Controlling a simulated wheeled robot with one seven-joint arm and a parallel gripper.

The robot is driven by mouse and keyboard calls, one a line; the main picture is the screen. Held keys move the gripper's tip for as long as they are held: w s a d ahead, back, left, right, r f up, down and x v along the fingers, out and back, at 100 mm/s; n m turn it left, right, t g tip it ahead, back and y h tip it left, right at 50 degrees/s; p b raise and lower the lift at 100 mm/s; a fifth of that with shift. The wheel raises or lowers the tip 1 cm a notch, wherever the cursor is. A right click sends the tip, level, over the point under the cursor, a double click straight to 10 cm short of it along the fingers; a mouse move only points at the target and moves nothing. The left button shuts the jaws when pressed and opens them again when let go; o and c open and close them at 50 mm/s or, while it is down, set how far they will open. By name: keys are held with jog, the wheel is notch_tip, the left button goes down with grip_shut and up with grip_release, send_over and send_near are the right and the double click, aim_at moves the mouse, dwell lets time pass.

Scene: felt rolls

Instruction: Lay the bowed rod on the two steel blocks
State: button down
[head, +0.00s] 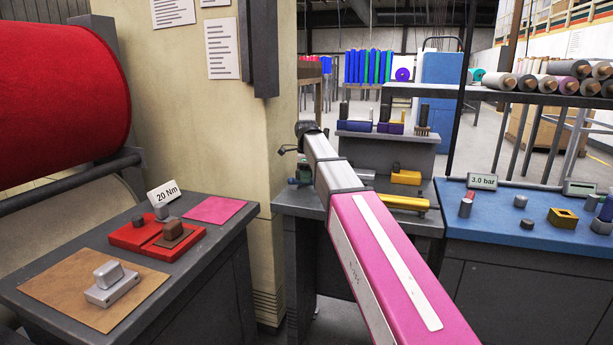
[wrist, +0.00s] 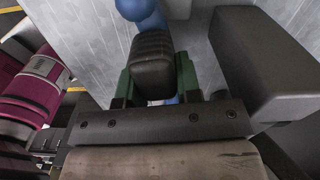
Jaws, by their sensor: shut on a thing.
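In the wrist view my gripper (wrist: 155,68) shows a black pad between green side parts. A smooth blue rounded piece (wrist: 143,9) comes out above the pad and shows again at its lower right, so it passes behind the pad in the jaws. It looks like the bowed rod; its ends and most of its length are hidden. In the head view my arm reaches to the middle grey bench (head: 292,202), and its far end hides the gripper and rod. I cannot single out the two steel blocks; a dark grey box (wrist: 265,65) stands right of my gripper.
A left bench (head: 205,285) holds a brown mat (head: 72,270) with grey blocks, a red tray (head: 125,240) and a pink sheet (head: 215,209). A blue-topped bench (head: 490,222) with small parts stands right. Yellow pieces (head: 405,201) lie right of my arm.

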jog(key=shift+f, duration=0.15)
jog(key=c, duration=0.7)
grip_release()
jog(key=shift+c, duration=0.2)
notch_tip(320, 180, up, 11)
jog(key=shift+f, duration=0.1)
